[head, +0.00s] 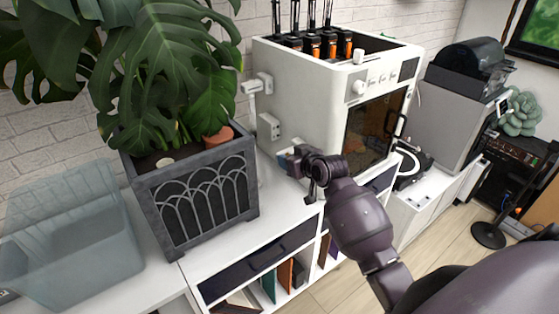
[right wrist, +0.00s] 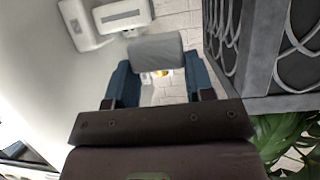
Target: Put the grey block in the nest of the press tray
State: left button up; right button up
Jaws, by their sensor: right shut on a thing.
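A grey block (right wrist: 155,47) is held between the blue fingers of my right gripper (right wrist: 158,82) in the right wrist view. In the head view my right gripper (head: 286,160) is beside the lower left side of the white machine, above the white cabinet top; the block cannot be made out clearly there. A white box-like fitting (head: 269,126) sits on the machine's side just above the gripper, and a white bracket (head: 252,87) is higher up. I cannot tell whether either belongs to the press tray; no nest shows clearly. My left gripper is not in view.
A dark planter (head: 205,195) with a large leafy plant stands left of the gripper, close by. The white machine (head: 300,85) stands to the right. A clear bin (head: 70,240) is at far left. The cabinet top (head: 270,218) in front is bare.

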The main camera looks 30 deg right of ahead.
jog(key=shift+r, duration=0.35)
jog(key=s+a+r, duration=0.2)
jog(key=s+a, duration=0.4)
jog(key=a, duration=0.3)
jog(key=s+a+r, duration=0.2)
jog(key=s+a, duration=0.4)
jog(key=a, duration=0.3)
jog(key=w+d+f, duration=0.1)
jog(key=w+d, duration=0.3)
jog(key=d, duration=0.2)
jog(key=w+d+f, duration=0.1)
jog(key=w+d, duration=0.3)
jog(key=d, duration=0.2)
jog(key=w+d+f, duration=0.2)
jog(key=w+d, duration=0.2)
jog(key=d, duration=0.2)
jog(key=shift+d+f, duration=0.1)
jog(key=shift+d, duration=0.05)
